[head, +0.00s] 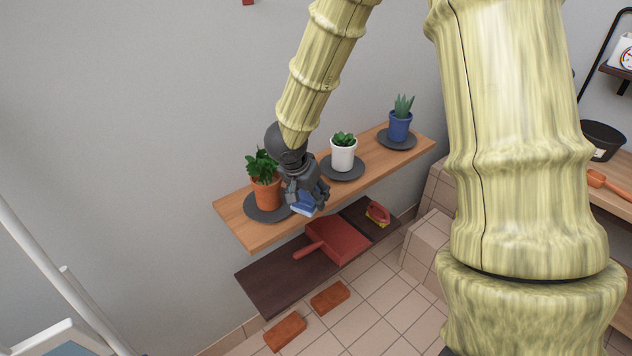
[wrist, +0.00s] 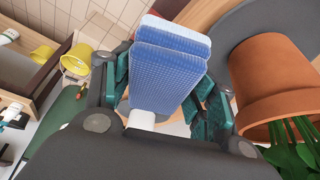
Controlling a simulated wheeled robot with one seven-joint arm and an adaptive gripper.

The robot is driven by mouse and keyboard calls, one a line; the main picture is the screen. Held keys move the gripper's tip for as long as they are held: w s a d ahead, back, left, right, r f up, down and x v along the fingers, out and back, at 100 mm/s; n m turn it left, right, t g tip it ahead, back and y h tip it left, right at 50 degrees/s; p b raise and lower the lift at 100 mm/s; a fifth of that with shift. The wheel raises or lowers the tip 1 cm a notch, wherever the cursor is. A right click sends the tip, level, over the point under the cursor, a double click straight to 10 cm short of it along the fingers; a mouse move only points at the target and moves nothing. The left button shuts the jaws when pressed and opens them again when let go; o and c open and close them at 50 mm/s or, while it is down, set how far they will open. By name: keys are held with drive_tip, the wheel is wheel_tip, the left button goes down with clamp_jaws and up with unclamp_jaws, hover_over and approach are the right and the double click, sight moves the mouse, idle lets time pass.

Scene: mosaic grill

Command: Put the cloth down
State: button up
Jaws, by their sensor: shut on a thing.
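My gripper (head: 305,198) is shut on a folded blue cloth (wrist: 172,60), which sits between its fingers in the wrist view. In the head view only a small part of the cloth (head: 303,208) shows below the fingers. The gripper is at the upper wooden shelf (head: 375,172), just right of the terracotta pot (head: 267,194). The cloth seems to be at or above the shelf's front edge. I cannot tell whether it touches the shelf.
A white pot (head: 343,157) and a blue pot (head: 399,127) stand on dark saucers farther right. The dark lower shelf (head: 275,284) holds a red dustpan (head: 338,241) and a brush (head: 378,212). Two bricks (head: 330,297) lie below. Bare wood shows between the left and middle saucers.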

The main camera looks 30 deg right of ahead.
drive_tip(key=w+d, duration=0.2)
drive_tip(key=w+d+p, duration=0.1)
drive_tip(key=w, duration=0.1)
drive_tip(key=w+d, duration=0.2)
drive_tip(key=shift+d+f, duration=0.3)
drive_tip(key=shift+d, duration=0.05)
drive_tip(key=shift+f, duration=1.7)
drive_tip(key=o, duration=0.9)
drive_tip(key=v, duration=1.2)
drive_tip(key=shift+s+d+p, duration=0.1)
drive_tip(key=shift+p, duration=0.3)
